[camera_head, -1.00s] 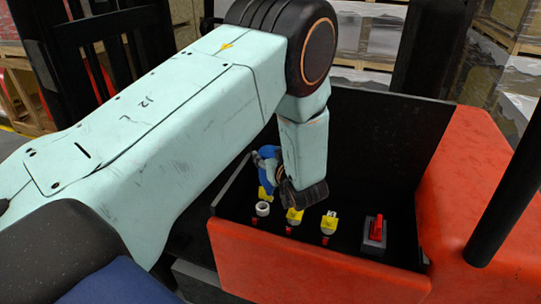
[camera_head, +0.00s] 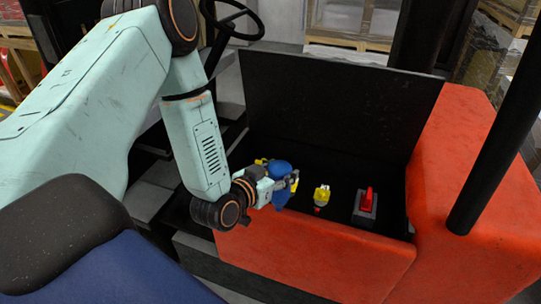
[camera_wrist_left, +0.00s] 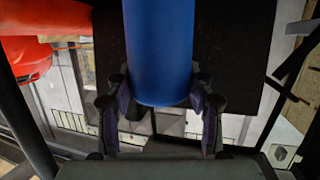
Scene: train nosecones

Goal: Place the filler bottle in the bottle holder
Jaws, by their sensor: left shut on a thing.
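My left gripper (camera_head: 290,182) is shut on a blue filler bottle (camera_head: 282,195) above the left part of the open black compartment. The bottle is partly hidden by the gripper in the head view. In the left wrist view the blue bottle (camera_wrist_left: 160,50) fills the top centre, with its rounded lower end between the two fingers of my left gripper (camera_wrist_left: 160,100). I cannot make out the bottle holder in either view. My right gripper is not in view.
The compartment has a red front wall (camera_head: 330,250) and a raised black lid (camera_head: 345,110). Inside are a yellow cap (camera_head: 322,194) and a grey block with a red handle (camera_head: 366,203). A black post (camera_head: 500,150) stands at the right. A steering wheel (camera_head: 232,18) is behind.

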